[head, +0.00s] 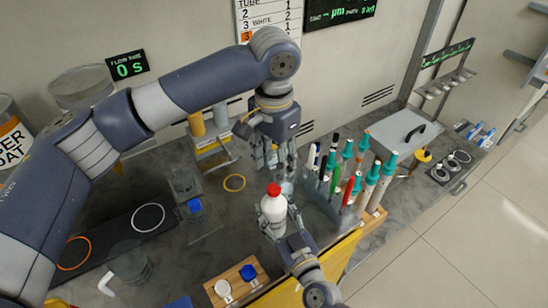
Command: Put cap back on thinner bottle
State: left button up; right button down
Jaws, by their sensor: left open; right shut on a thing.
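The thinner bottle (273,208) is white and stands roughly upright near the middle of the head view. A red cap (273,189) shows at its top; I cannot tell whether it is screwed down or only resting there. My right gripper (275,226) is shut on the bottle's lower body from the front right, and its fingers hide part of it. My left gripper (281,168) is open and empty, pointing down just above and behind the red cap, apart from it as far as I can see.
A rack of pens and teal-capped tubes (350,180) stands close on the right. A wooden block (232,284) with a white and a blue cap lies in front. A yellow ring (234,183) lies on the bench to the left. A grey lidded box (403,132) stands at the back right.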

aim_at(274, 188)
pick_arm(q)
jog(key=n, duration=0.5)
jog(key=shift+r, duration=0.2)
jog(key=n, duration=0.6)
jog(key=shift+r, duration=0.2)
jog(key=shift+f, duration=0.1)
jog(key=shift+f, duration=3.95)
jog(key=shift+c, duration=0.2)
grip_shut()
